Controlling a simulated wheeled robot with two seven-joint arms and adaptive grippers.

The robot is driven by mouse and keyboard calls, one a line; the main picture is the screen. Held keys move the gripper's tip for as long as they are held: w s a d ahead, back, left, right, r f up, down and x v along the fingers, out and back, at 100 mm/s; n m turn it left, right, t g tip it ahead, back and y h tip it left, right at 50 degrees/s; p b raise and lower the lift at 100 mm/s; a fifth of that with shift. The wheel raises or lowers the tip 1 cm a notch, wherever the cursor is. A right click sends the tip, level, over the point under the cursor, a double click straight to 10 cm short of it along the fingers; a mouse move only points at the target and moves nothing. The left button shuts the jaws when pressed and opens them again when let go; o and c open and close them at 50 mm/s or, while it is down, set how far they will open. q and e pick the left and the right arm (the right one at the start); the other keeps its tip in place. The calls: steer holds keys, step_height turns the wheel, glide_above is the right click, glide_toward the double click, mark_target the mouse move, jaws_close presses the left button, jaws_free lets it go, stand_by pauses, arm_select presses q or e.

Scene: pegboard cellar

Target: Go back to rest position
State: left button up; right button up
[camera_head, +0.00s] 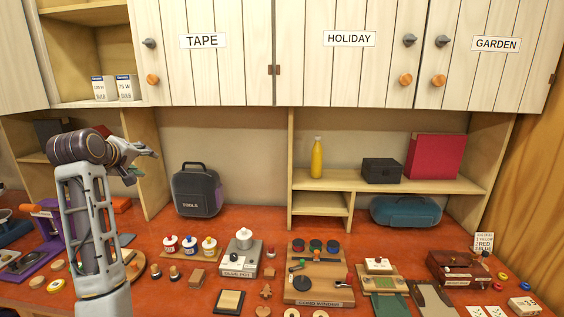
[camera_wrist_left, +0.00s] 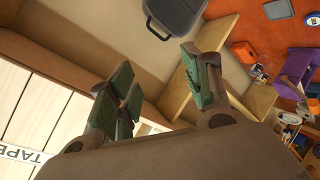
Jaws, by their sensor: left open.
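My left gripper (camera_head: 137,163) is raised at the left of the head view, above the red-brown bench and in front of the left shelves. Its arm stands nearly upright from the bottom edge. In the left wrist view its two green-padded fingers (camera_wrist_left: 160,88) are spread apart with nothing between them. No object is in or touching the fingers. My right gripper shows in neither view.
The bench top (camera_head: 254,216) carries a tool bag (camera_head: 197,192), a glue pot (camera_head: 238,262), a cord winder (camera_head: 318,275) and many small items. A yellow bottle (camera_head: 317,158) stands on the shelf. Closed white cabinet doors (camera_head: 340,75) hang above; bulb boxes (camera_head: 104,88) sit upper left.

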arm_select(q)
steer(key=s+d+f+m+g, duration=0.1)
steer(key=s+d+f+m, duration=0.2)
steer(key=f, duration=0.7)
steer(key=s+d+f+m+g, duration=0.1)
steer(key=s+d+f+g, duration=0.15)
steer(key=s+f, duration=0.45)
steer(key=s+d+f+m+g, duration=0.1)
steer(key=d+f+m, duration=0.15)
steer(key=f, duration=0.95)
steer(key=s+d+f+m+g, duration=0.2)
steer(key=s+d+f, duration=0.3)
steer(key=s, duration=0.4)
steer(key=s+d+f+m+g+h, duration=0.1)
steer(key=s+d+f+m, duration=0.1)
steer(key=s+f, duration=0.55)
steer(key=s+d+f+m+g, duration=0.2)
steer(key=s+d+f+m, duration=0.15)
steer(key=s, duration=0.65)
step_height(320, 180, down, 33)
steer(key=s, duration=0.2)
steer(key=s+a+f+g, duration=0.1)
steer(key=s+a+f, duration=0.1)
steer(key=s+f, duration=0.8)
steer(key=s+a+f+g, duration=0.1)
steer(key=s+a+f, duration=0.1)
steer(key=s+f, duration=0.8)
steer(key=s, duration=0.2)
steer(key=shift+s+f, duration=0.35)
